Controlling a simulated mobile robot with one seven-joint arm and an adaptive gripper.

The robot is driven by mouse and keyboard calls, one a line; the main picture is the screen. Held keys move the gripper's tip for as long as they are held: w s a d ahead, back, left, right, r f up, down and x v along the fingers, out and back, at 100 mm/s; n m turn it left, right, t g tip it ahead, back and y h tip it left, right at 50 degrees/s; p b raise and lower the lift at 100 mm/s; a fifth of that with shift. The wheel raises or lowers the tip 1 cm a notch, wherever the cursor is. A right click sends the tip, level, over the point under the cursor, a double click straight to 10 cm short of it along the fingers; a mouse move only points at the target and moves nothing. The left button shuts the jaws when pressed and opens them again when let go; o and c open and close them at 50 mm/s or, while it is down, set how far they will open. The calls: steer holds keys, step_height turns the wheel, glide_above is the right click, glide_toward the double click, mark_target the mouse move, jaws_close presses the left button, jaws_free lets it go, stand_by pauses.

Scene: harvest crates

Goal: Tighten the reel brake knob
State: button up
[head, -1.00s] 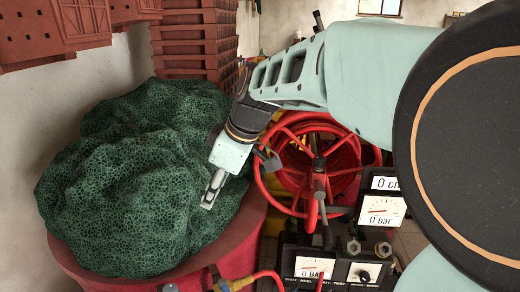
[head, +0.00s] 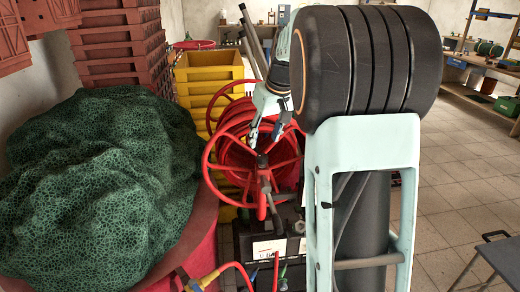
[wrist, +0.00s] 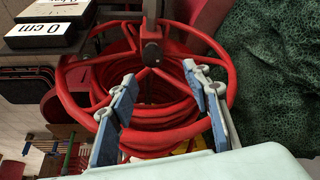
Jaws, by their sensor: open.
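The red hose reel (head: 207,160) stands in the middle of the head view, with red hose coiled inside its spoked rim. A dark knob (head: 262,161) sits at its hub; I take it to be the brake knob. It also shows in the wrist view (wrist: 151,53), in front of the spokes. My gripper (head: 265,136) is over the reel, just above the knob in the head view. In the wrist view my gripper's two fingers (wrist: 160,76) are spread apart with nothing between them, pointing toward the hub. I see a gap to the knob.
Green netting (head: 95,170) fills a red tub (head: 207,215) to the left. Yellow crates (head: 205,68) and red-brown crates (head: 118,45) are stacked behind. A dark box with gauges (head: 268,247) stands below the reel. Open tiled floor (head: 445,165) lies to the right.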

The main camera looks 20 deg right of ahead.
mark_target(262, 156)
steer(key=x, duration=0.7)
steer(key=d+p+x, duration=0.1)
steer(key=x, duration=0.2)
steer(key=shift+w+f, duration=0.15)
steer(key=shift+f, duration=0.15)
steer(key=shift+d, duration=0.1)
steer(key=c, duration=1.2)
steer(key=shift+o, duration=0.2)
steer(key=shift+m, duration=0.3)
